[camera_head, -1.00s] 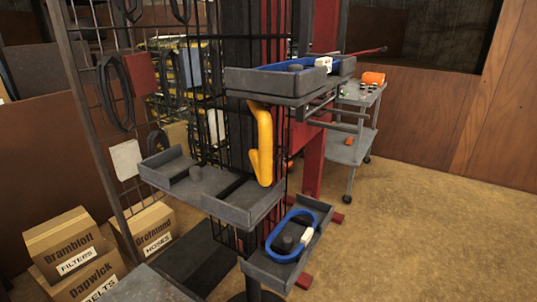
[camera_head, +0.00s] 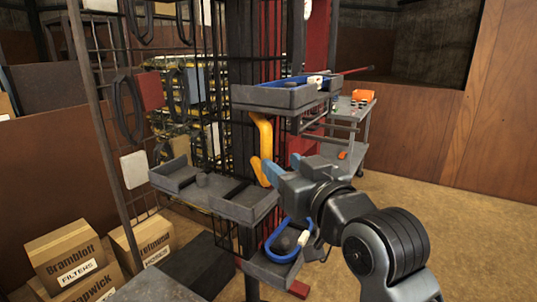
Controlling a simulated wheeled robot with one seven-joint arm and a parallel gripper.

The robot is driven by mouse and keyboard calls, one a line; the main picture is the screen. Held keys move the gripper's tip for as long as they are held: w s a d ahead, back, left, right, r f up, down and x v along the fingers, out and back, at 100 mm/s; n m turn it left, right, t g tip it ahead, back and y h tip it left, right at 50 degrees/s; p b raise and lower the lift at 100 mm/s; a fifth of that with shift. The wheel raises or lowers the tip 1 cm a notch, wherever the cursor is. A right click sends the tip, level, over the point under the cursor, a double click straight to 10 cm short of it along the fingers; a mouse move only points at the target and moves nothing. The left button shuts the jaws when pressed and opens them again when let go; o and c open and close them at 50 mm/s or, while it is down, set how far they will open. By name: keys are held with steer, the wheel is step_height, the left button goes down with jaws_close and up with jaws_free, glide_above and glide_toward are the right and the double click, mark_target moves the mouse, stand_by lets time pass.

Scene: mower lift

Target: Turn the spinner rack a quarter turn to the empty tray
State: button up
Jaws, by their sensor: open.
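The spinner rack is a dark wire column (camera_head: 243,150) with grey trays at several heights. The left tray (camera_head: 235,210) holds no belt; a dark round peg and a divider stand in it. The upper tray (camera_head: 270,97) holds a blue loop with a white clip (camera_head: 316,81). The lower tray (camera_head: 268,275) holds another blue loop (camera_head: 277,256) around a dark peg, partly hidden by my arm. A yellow bent bar (camera_head: 264,137) stands on the column between the trays. My gripper (camera_head: 278,168), blue-tipped and open, is by the bar's lower end; I cannot tell if they touch.
A grey cart (camera_head: 350,125) with an orange item (camera_head: 363,96) stands behind at right. Boxes (camera_head: 70,258) sit on the floor at left, near a wire panel (camera_head: 118,150). Floor at right (camera_head: 480,240) is clear.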

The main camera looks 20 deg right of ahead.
mark_target(269, 154)
steer(key=shift+w+a+p, duration=0.15)
steer(key=shift+w+p, duration=0.15)
steer(key=shift+w, duration=3.55)
jaws_close()
